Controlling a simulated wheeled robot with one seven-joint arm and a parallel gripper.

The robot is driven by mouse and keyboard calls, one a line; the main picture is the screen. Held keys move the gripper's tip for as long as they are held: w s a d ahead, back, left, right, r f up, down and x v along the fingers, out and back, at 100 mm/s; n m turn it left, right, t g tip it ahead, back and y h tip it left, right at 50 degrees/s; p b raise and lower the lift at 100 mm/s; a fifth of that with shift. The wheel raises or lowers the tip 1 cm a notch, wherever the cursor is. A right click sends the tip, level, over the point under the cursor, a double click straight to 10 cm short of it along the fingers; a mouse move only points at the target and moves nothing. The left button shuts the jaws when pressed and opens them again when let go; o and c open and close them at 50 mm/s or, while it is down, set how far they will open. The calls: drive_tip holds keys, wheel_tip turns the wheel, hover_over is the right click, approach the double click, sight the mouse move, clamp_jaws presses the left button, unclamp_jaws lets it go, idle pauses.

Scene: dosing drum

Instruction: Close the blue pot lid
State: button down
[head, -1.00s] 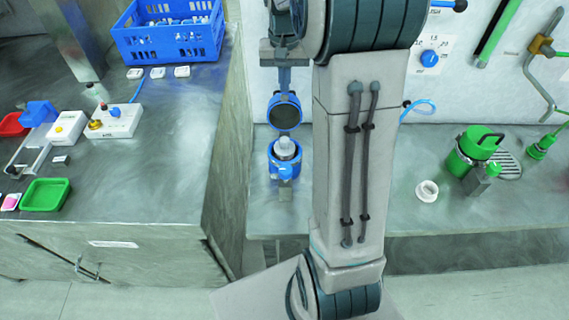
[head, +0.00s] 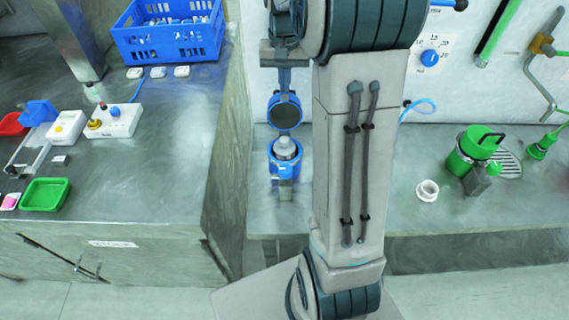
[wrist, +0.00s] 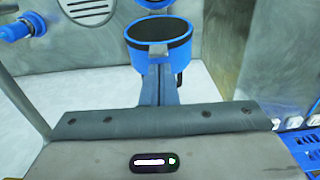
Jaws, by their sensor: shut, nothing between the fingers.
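The blue pot (head: 284,167) stands at the left end of the right-hand bench, with a pale grey fitting inside its open mouth. Its round blue lid (head: 286,112) stands raised above and behind the pot, its dark disc facing the head camera. My gripper (head: 285,88) is shut and empty, pointing down right at the top of the lid. In the wrist view, the shut fingers (wrist: 158,84) reach up to a blue round part with a dark face (wrist: 158,32), which looks like the lid. I cannot tell whether the fingertips touch it.
A green pot (head: 478,150) and a small white ring (head: 427,191) are on the bench to the right. My arm hides the bench's middle. The left bench holds a blue crate (head: 170,42), a green tray (head: 45,194) and switch boxes. A gap separates the benches.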

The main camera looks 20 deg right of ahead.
drive_tip(key=shift+f+b, duration=0.5)
drive_tip(key=shift+f, duration=0.35)
